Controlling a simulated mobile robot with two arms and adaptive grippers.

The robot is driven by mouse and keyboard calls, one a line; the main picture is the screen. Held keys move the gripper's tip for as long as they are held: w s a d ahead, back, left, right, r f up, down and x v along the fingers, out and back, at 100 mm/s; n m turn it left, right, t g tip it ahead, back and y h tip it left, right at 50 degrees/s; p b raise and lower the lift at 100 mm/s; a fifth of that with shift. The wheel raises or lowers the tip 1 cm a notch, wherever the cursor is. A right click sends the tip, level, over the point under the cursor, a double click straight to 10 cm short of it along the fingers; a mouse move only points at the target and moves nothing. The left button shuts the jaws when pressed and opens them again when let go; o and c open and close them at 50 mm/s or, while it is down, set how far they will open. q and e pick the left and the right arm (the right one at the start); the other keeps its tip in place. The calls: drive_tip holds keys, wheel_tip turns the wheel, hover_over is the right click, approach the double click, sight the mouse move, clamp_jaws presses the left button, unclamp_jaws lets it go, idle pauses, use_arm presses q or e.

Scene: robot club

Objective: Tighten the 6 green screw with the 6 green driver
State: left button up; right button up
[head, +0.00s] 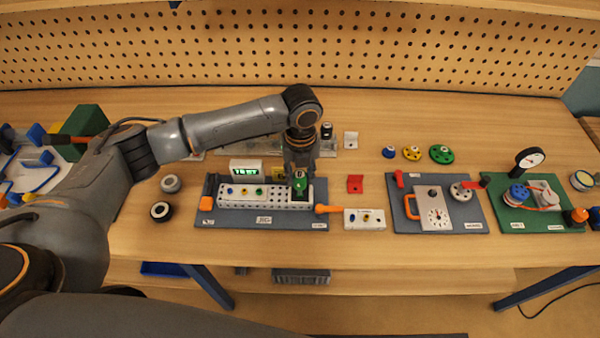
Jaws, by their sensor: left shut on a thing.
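My left gripper (300,166) reaches down from above, over the right end of the grey jig board (232,217). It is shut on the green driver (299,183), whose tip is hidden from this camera. A dark block at the right end of the white perforated bar lies below the driver; I cannot tell whether they touch. Blue, yellow and green screw heads sit in a row on the left part of the bar; the green screw (259,191) is the rightmost, left of the driver. The number 6 is not readable. My right gripper is not in view.
A lit green display (246,167) stands behind the bar. Further right are a grey board (404,222) and a green board (520,216). The front table strip is clear.

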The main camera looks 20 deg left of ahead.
use_arm(q)
drive_tip(key=shift+p, duration=0.3)
idle(0.4)
drive_tip(key=o, duration=1.1)
drive_tip(key=shift+c, duration=0.3)
